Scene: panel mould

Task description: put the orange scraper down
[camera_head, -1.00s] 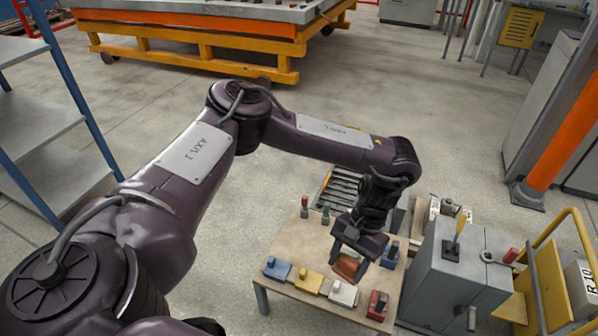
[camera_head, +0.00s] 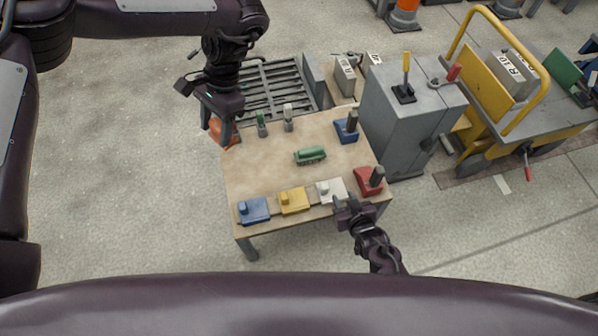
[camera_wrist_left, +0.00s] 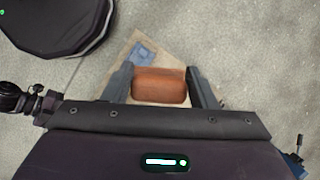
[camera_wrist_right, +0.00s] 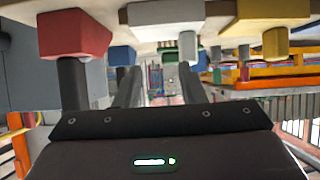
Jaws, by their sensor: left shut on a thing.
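My left gripper (camera_head: 218,118) is shut on the orange scraper (camera_head: 226,136). It holds the scraper at the left edge of the workbench (camera_head: 270,175); the head view does not show clearly whether the scraper touches the top. In the left wrist view the scraper's rounded orange-brown body (camera_wrist_left: 160,85) sits between the two fingers, with part of the bench and a blue shape behind it. My right gripper (camera_head: 345,208) is at the bench's front edge beside the white block (camera_head: 331,190). In the right wrist view its fingers (camera_wrist_right: 158,88) are apart with nothing between them.
Blue (camera_head: 253,210), yellow (camera_head: 294,200) and red (camera_head: 369,181) blocks line the front edge. A green piece (camera_head: 310,155) lies mid-bench. Another blue block (camera_head: 346,131) is at the right, and small green and white-topped items stand at the back. A grey cabinet (camera_head: 410,115) adjoins the right side.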

